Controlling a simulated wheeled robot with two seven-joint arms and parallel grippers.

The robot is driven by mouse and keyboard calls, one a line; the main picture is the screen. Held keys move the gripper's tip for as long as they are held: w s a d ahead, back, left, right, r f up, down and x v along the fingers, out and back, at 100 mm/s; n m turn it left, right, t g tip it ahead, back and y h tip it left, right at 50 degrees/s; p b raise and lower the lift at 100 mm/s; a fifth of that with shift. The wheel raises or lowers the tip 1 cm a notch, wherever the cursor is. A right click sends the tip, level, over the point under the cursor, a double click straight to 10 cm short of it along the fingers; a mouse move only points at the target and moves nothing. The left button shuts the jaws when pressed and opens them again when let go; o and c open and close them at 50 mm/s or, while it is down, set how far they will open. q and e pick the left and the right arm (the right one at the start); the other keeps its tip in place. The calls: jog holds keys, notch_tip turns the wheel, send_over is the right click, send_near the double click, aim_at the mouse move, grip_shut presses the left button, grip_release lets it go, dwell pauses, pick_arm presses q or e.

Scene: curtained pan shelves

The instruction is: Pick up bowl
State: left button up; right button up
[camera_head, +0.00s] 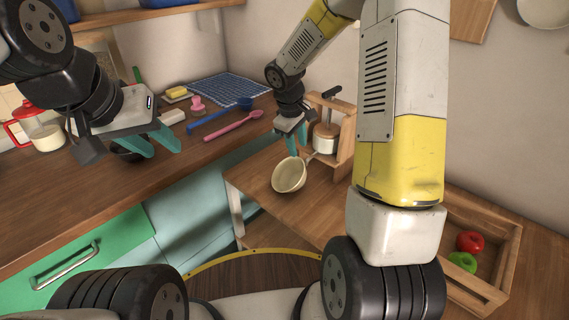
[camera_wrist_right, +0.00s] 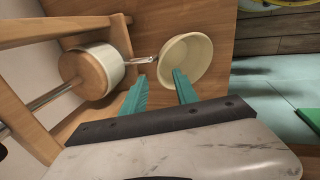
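A cream bowl (camera_head: 289,176) is on the wooden surface in the middle of the head view. My right gripper (camera_head: 297,148) is just above its far side, with its teal fingers pointing down. In the right wrist view the fingers (camera_wrist_right: 160,80) stand apart. One fingertip overlaps the near rim of the bowl (camera_wrist_right: 190,55) and the other is outside it, to the left. I cannot tell whether either touches the bowl. My left gripper (camera_head: 160,146) is open over the left counter, with nothing seen between its fingers.
A wooden rack (camera_head: 345,135) holding a white pan (camera_head: 325,137) stands close beside the bowl. The pan's handle (camera_wrist_right: 140,60) reaches toward the bowl. A wooden crate (camera_head: 510,262) with a red and a green fruit is at right. Utensils and a blue cloth (camera_head: 225,88) lie on the left counter.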

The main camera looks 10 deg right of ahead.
aim_at(297, 158)
jog(key=x, duration=0.5)
jog(key=w+x, duration=0.1)
jog(key=x, duration=0.2)
jog(key=shift+a, duration=0.35)
grip_shut()
dwell(1.0)
